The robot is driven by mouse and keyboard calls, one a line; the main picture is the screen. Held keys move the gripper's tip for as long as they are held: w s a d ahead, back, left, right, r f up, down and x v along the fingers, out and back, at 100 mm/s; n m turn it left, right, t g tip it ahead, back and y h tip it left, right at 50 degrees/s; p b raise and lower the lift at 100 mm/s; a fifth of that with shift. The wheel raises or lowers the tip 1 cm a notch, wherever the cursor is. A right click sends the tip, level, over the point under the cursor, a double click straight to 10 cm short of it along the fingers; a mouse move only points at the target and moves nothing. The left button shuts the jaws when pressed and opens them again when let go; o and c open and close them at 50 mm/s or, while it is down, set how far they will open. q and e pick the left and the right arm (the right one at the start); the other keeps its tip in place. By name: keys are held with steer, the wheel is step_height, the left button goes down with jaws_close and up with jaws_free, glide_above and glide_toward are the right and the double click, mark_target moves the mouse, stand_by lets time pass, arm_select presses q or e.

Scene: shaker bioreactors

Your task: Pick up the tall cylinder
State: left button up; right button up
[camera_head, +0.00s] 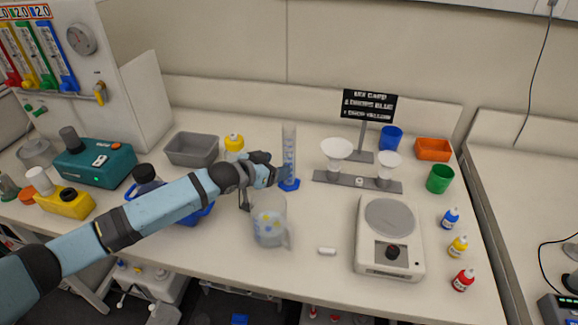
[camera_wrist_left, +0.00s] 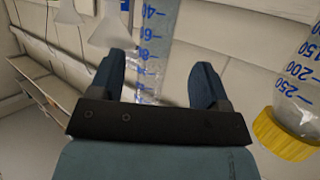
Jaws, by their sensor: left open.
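The tall cylinder (camera_head: 290,152) is clear with blue markings and a blue base. It stands upright on the bench, near the middle in the head view. My left gripper (camera_head: 272,172) is just to its left at the lower part of the tube. In the left wrist view the cylinder (camera_wrist_left: 153,50) shows beyond and between the two fingers of my left gripper (camera_wrist_left: 160,78), which are apart. I cannot tell from these views whether the fingers touch it. My right gripper is not in view.
A clear beaker (camera_head: 268,222) stands in front of the gripper. A yellow-capped bottle (camera_head: 234,145) is close behind it; a yellow cap (camera_wrist_left: 285,135) shows in the wrist view. A funnel rack (camera_head: 357,182) is right of the cylinder. A scale (camera_head: 388,245) stands front right.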

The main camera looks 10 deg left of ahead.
mark_target(284, 164)
arm_select(q)
steer(key=x, duration=0.5)
steer(key=shift+s+d, duration=0.15)
steer(key=shift+d, duration=0.05)
steer(key=c, duration=1.1)
steer(key=shift+r, duration=0.1)
